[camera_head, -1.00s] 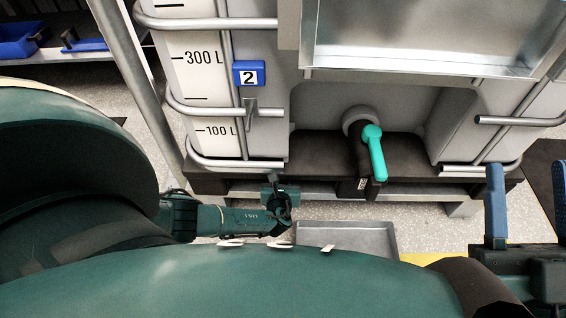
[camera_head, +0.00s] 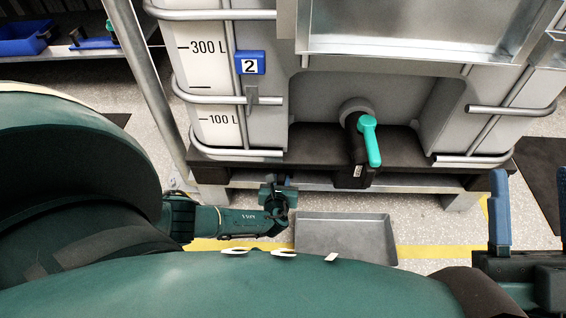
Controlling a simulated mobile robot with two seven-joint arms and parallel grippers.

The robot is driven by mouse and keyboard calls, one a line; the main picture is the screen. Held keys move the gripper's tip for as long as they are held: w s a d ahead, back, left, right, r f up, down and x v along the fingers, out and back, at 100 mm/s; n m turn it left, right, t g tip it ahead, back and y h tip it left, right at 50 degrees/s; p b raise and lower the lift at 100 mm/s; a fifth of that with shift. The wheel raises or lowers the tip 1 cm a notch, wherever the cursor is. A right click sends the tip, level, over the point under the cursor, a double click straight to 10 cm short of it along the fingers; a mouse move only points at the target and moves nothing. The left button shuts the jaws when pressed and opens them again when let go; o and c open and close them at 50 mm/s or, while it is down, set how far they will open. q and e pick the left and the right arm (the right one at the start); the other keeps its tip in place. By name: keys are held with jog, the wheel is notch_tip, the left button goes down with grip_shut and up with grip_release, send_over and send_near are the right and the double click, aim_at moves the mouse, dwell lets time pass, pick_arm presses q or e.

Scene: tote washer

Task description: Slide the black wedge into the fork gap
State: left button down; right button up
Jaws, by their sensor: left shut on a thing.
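My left gripper (camera_head: 279,194) is at the centre, in front of the black pallet under the large white container. It is shut on a small dark piece that looks like the black wedge; the fingers and the small size hide its shape. The fork gap (camera_head: 410,198) is the low opening under the pallet (camera_head: 232,176), between its feet. The gripper appears in front of the pallet's front edge; I cannot tell the exact distance. My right gripper (camera_head: 530,210) is at the right edge, blue fingers apart, partly cut off, with nothing seen between them.
A shallow grey metal tray (camera_head: 390,245) lies on the floor right of my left gripper. A valve with a turquoise handle (camera_head: 370,142) juts out above the pallet. A metal post (camera_head: 150,85) stands at left. A yellow floor line (camera_head: 435,251) runs in front.

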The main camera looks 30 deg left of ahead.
pick_arm(q)
jog(key=shift+s+d, duration=0.1)
jog(key=shift+s, duration=0.05)
pick_arm(e)
jog(key=shift+s+d+r+y, duration=0.15)
jog(key=shift+s+d+y, duration=0.05)
jog(key=shift+y, duration=0.1)
pick_arm(q)
jog(key=c, duration=1.1)
grip_release()
